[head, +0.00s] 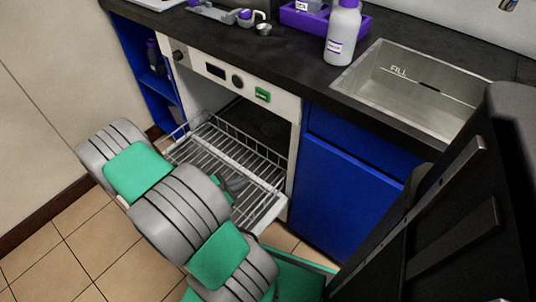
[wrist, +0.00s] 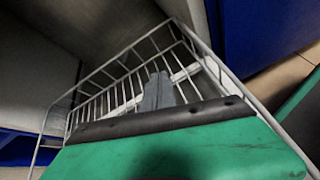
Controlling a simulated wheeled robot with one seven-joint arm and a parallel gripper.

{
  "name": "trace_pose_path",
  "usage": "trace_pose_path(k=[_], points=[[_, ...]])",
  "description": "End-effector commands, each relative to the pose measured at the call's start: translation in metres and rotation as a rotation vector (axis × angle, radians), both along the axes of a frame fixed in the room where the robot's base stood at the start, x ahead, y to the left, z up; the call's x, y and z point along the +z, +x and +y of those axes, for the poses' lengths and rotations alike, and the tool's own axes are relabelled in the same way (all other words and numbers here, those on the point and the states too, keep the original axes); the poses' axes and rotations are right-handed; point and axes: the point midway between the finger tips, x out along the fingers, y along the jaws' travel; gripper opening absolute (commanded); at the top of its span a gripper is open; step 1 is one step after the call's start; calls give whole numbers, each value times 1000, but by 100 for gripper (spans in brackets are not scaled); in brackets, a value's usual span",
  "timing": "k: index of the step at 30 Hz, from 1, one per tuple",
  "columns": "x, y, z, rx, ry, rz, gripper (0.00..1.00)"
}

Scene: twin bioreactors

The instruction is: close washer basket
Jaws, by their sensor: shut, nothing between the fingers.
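The washer basket (head: 207,150), a white wire rack, is pulled out of the open front of the white washer (head: 235,80) in the head view. In the wrist view, the basket's wires (wrist: 110,92) spread around and behind my fingers. My gripper (head: 237,184) is over the basket in the head view, partly hidden by my arm. In the wrist view my gripper (wrist: 160,76) is shut, with its grey fingers together and nothing between them. I cannot tell whether the fingertips touch the wires. My arm hides the basket's near left part in the head view.
A blue cabinet (head: 345,182) stands right of the washer, and a blue open shelf (head: 150,72) stands left. The dark counter (head: 290,62) above carries a white bottle (head: 342,35), a purple tray (head: 300,19) and a sink (head: 415,85). Tiled floor (head: 60,255) shows at lower left.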

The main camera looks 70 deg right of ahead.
Motion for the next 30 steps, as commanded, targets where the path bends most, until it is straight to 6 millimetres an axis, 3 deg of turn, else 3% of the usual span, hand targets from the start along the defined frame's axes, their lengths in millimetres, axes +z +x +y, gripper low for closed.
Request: trace_pose_path(k=[1, 6, 11, 23, 30], points=[[2, -17, -8, 60, -28, 123, 0], [5, -34, -22, 171, -80, 323, 0], [-2, -40, -38, 168, -80, 327, 0], [-29, -66, -116, 163, -82, 322, 0], [-25, -74, -147, 168, -82, 322, 0]])
